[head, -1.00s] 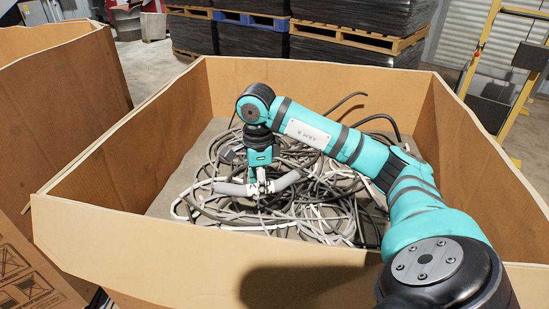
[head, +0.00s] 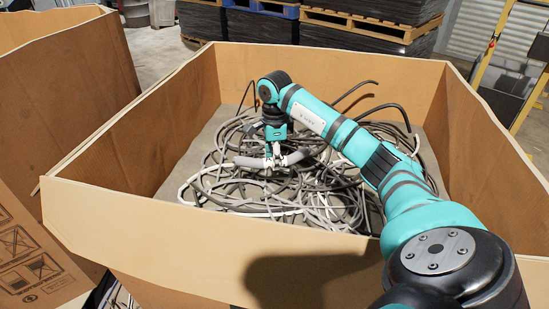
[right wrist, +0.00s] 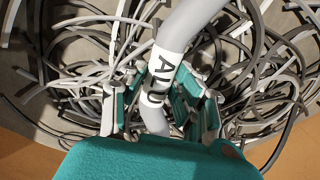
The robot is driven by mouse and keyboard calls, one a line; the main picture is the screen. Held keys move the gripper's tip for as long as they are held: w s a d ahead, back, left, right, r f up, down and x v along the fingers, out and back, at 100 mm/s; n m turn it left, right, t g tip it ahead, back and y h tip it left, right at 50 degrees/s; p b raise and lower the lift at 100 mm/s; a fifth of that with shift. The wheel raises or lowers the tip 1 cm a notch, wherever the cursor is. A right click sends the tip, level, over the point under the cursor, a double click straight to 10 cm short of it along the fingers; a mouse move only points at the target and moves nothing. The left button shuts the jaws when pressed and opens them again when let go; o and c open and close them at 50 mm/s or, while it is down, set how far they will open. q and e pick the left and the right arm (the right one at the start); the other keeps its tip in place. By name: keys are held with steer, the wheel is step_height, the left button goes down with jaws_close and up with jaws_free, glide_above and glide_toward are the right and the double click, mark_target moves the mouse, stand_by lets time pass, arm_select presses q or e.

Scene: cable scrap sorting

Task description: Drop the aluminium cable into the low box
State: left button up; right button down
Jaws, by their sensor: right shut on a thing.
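My right gripper (head: 272,160) reaches down inside a large open cardboard box (head: 190,235) and is shut on a thick grey cable (head: 247,162). In the right wrist view the cable (right wrist: 190,25) has a white band printed "ALU" and passes between the fingers (right wrist: 160,100). Other cables lie close beneath it; I cannot tell whether it touches them. I cannot tell which cardboard box is the low box. My left gripper is not in view.
A tangle of grey, white and black cables (head: 325,190) covers much of the box floor. Another cardboard box (head: 75,80) stands at the left. A printed cardboard piece (head: 30,265) is at the lower left. Pallets with black stacks (head: 370,25) stand behind.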

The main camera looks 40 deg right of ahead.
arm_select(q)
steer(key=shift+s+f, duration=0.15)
arm_select(e)
steer(key=shift+f, duration=0.5)
steer(key=c, duration=1)
jaws_free()
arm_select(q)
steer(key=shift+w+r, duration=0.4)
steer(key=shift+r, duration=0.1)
arm_select(e)
steer(key=shift+r, duration=0.5)
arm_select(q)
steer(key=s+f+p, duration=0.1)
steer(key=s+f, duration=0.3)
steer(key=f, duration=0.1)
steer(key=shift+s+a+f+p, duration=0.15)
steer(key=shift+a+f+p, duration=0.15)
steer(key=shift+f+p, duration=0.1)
arm_select(e)
step_height(320, 180, up, 12)
